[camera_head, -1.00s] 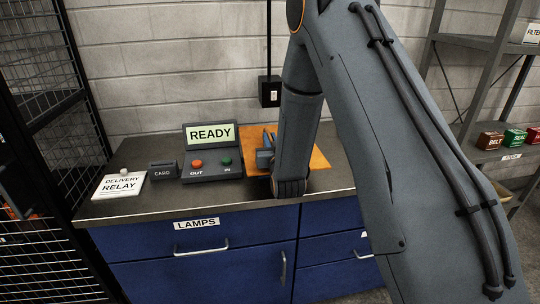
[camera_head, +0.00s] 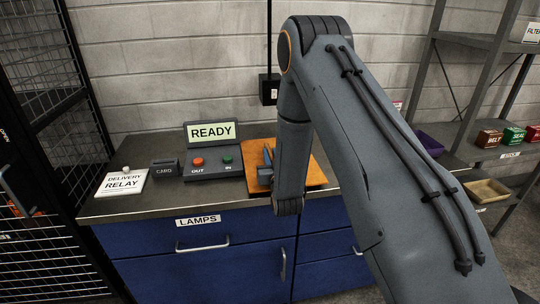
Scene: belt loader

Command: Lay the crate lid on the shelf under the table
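A flat orange-brown panel (camera_head: 314,174) lies on or just above the right part of the dark counter top (camera_head: 225,198). I cannot tell for sure whether this panel is the crate lid. My gripper (camera_head: 266,172) is low over the panel's left part, mostly hidden behind my wrist. Its fingers are too small and covered to show whether they are open or hold the panel. Blue drawers and a door fill the front below the counter. No open shelf under a table shows in this view.
A console (camera_head: 213,160) reading READY, a card reader (camera_head: 165,168) and a DELIVERY RELAY sign (camera_head: 122,183) stand left of the panel. A black mesh cage (camera_head: 40,150) is at the left. Right, a rack holds small boxes (camera_head: 489,139), a purple bin (camera_head: 430,145) and a tan tray (camera_head: 487,191).

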